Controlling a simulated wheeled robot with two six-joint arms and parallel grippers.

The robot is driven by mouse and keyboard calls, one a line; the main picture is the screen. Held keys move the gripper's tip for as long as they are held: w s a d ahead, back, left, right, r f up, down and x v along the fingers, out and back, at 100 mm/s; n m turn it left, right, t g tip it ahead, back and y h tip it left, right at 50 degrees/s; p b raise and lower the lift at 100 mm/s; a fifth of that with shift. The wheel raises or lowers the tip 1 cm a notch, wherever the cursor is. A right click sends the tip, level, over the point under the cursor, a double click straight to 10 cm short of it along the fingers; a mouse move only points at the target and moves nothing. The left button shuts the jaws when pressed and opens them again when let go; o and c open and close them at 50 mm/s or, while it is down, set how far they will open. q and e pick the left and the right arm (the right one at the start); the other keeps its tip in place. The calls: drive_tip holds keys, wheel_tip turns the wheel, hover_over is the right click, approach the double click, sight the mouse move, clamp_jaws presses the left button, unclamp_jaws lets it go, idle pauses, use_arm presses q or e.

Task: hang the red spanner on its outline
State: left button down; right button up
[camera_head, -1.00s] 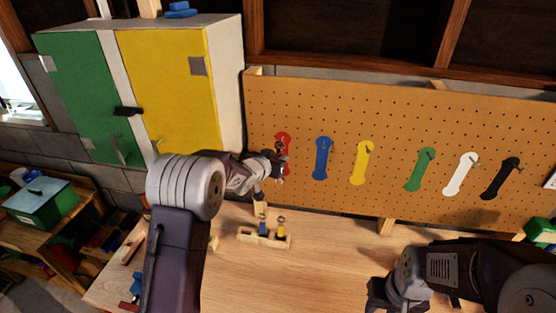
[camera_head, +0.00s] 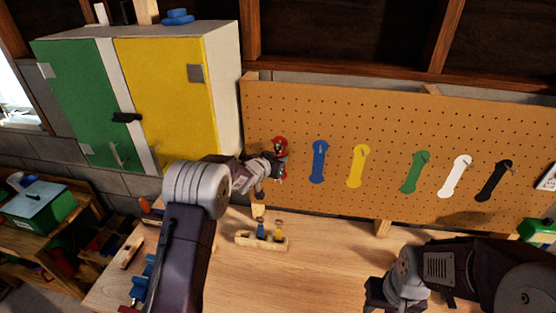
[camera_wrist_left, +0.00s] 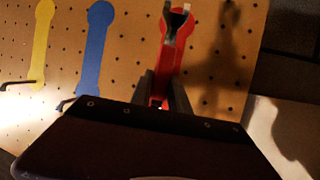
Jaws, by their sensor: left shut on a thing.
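My left gripper (camera_head: 277,166) is at the left end of the pegboard, in front of the red outline (camera_head: 280,142). In the left wrist view the gripper (camera_wrist_left: 165,92) is shut on the red spanner (camera_wrist_left: 157,103). The spanner's grey open-jawed head (camera_wrist_left: 175,22) points up, over the upper part of the red outline (camera_wrist_left: 172,60). The gripper hides much of the handle and the outline's lower part. I cannot tell whether the spanner touches the board or a hook. My right gripper (camera_head: 381,293) is low over the bench at the right; its jaws are unclear.
Blue (camera_head: 319,162), yellow (camera_head: 358,166), green (camera_head: 415,172), white (camera_head: 457,176) and black (camera_head: 494,181) outlines line the pegboard (camera_head: 390,125). A wooden rack (camera_head: 250,240) with small tools stands on the bench (camera_head: 320,265). A yellow-doored cabinet (camera_head: 165,85) is left of the board.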

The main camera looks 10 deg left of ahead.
use_arm(q)
drive_tip(key=c, duration=1.4)
unclamp_jaws()
drive_tip(key=shift+c, duration=0.2)
drive_tip(key=shift+o, duration=1.4)
drive_tip(key=shift+d+r, duration=0.1)
drive_tip(key=shift+d, duration=0.15)
drive_tip(key=shift+r, duration=0.1)
use_arm(e)
drive_tip(key=shift+s+d, duration=0.1)
drive_tip(key=shift+d, duration=0.15)
drive_tip(key=shift+a, duration=0.1)
